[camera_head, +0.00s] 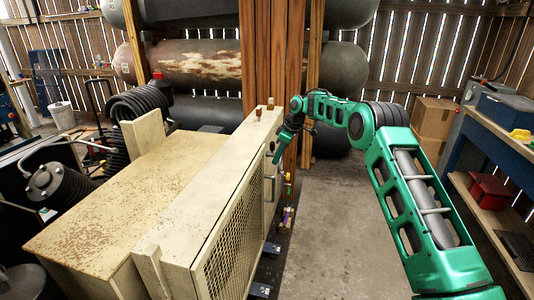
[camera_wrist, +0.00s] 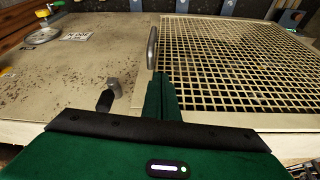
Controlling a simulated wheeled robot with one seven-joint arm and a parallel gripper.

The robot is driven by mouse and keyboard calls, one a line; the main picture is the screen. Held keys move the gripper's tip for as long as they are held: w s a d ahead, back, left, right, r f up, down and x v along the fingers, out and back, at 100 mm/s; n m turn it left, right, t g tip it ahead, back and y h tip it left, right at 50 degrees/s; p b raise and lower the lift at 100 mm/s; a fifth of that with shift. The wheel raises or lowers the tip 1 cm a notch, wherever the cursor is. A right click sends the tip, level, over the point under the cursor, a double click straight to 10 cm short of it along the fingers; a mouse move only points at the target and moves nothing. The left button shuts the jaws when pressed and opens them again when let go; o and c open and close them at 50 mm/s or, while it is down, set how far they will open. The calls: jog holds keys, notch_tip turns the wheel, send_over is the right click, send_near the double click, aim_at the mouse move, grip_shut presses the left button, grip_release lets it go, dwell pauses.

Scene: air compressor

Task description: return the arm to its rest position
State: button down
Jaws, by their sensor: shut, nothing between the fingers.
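My green arm reaches from the lower right of the head view toward the beige compressor cabinet (camera_head: 165,180). My gripper (camera_head: 278,157) is at the cabinet's upright side, close to the panel with the mesh grille (camera_head: 232,250). In the wrist view my gripper (camera_wrist: 160,75) is shut and empty, with its fingers together near a grey metal handle (camera_wrist: 152,48) beside the mesh grille. I cannot tell whether the fingers touch the handle. A small dark latch or knob (camera_wrist: 112,84) sits on the panel left of the fingers. A round gauge (camera_wrist: 43,36) and a white label (camera_wrist: 77,36) are further left.
Large tanks (camera_head: 190,62) and wooden posts (camera_head: 272,60) stand behind the cabinet. A workbench with a red box (camera_head: 490,190) is at the right, with cardboard boxes (camera_head: 432,118) behind. The concrete floor (camera_head: 325,225) between cabinet and arm is clear.

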jog(key=s+d+r+m+h, duration=0.2)
jog(key=s+d+r+m, duration=0.3)
jog(key=s+d+r, duration=0.85)
jog(key=s+d+r+m+h, duration=0.25)
jog(key=s+d+m, duration=0.25)
jog(key=s+d, duration=0.85)
jog(key=s+d+f+m, duration=0.1)
jog(key=s+m, duration=0.2)
jog(key=s, duration=1)
jog(key=s+d+f+m+g, duration=0.1)
jog(key=s+d+f+m, duration=0.1)
jog(key=s, duration=1.1)
jog(key=s+d+f+m, duration=0.1)
jog(key=s+m, duration=0.3)
jog(key=s, duration=0.9)
jog(key=shift+s+d+f+m+y, duration=0.2)
jog(key=shift+f+m+y, duration=0.1)
jog(key=shift+f+y, duration=0.2)
jog(key=shift+w+g, duration=0.2)
jog(key=shift+g, duration=0.1)
jog(key=shift+w+f, duration=0.25)
jog(key=shift+w, duration=0.2)
